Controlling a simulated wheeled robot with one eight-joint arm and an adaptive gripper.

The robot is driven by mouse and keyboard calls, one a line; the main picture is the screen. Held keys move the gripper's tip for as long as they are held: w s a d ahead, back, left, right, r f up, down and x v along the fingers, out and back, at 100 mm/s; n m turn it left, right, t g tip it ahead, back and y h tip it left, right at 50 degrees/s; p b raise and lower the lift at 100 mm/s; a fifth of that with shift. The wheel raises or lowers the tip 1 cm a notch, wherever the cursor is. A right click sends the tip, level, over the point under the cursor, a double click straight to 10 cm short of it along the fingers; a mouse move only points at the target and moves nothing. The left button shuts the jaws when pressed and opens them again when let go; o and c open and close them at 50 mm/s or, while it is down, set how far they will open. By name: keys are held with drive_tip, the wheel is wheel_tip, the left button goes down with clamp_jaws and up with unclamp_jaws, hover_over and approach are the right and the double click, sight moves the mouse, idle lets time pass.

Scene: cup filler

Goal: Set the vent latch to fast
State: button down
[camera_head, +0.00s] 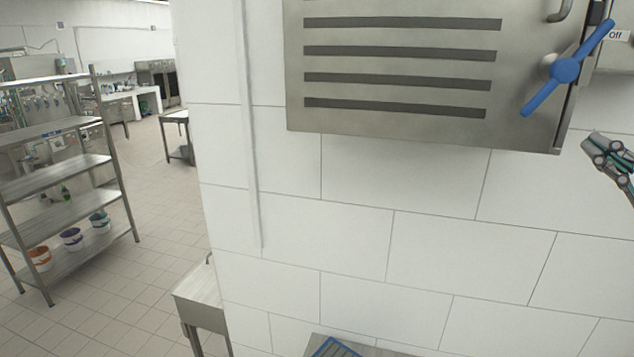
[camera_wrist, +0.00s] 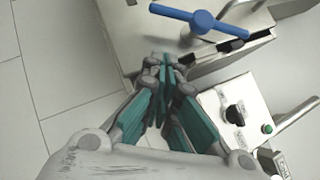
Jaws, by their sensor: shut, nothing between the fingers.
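The vent latch is a blue two-armed handle (camera_head: 566,70) on the right part of a steel louvred panel (camera_head: 400,118). It lies diagonally, one arm up to the right and the other down to the left. A white label reading "Off" (camera_head: 616,35) shows by its upper right arm; no "fast" mark can be read. The blue handle also shows at the top of the wrist view (camera_wrist: 203,20). My gripper (camera_head: 592,143) is shut and empty, below and right of the handle and apart from it. Its closed fingertips show in the wrist view (camera_wrist: 165,62), below the handle.
A control box with a black knob (camera_wrist: 235,115) and a green button (camera_wrist: 267,128) stands right of my fingers in the wrist view. A tiled wall (camera_head: 400,240) lies below the louvred panel. A shelf rack (camera_head: 60,190) stands far left.

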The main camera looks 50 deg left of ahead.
sight(550, 80)
drive_tip(key=x, duration=0.3)
drive_tip(key=shift+a+r+p, duration=0.15)
drive_tip(key=shift+a+p, duration=0.15)
drive_tip(key=shift+p, duration=0.05)
drive_tip(key=shift+s+a+r+p, duration=0.3)
drive_tip(key=shift+s+a+r, duration=0.15)
drive_tip(key=shift+a, duration=0.15)
drive_tip(key=shift+s+a+r+p, duration=0.25)
drive_tip(key=shift+s+a+r, duration=0.15)
drive_tip(key=shift+a, duration=0.25)
drive_tip(key=shift+s+d, duration=0.1)
drive_tip(key=shift+s, duration=0.05)
drive_tip(key=shift+d, duration=0.1)
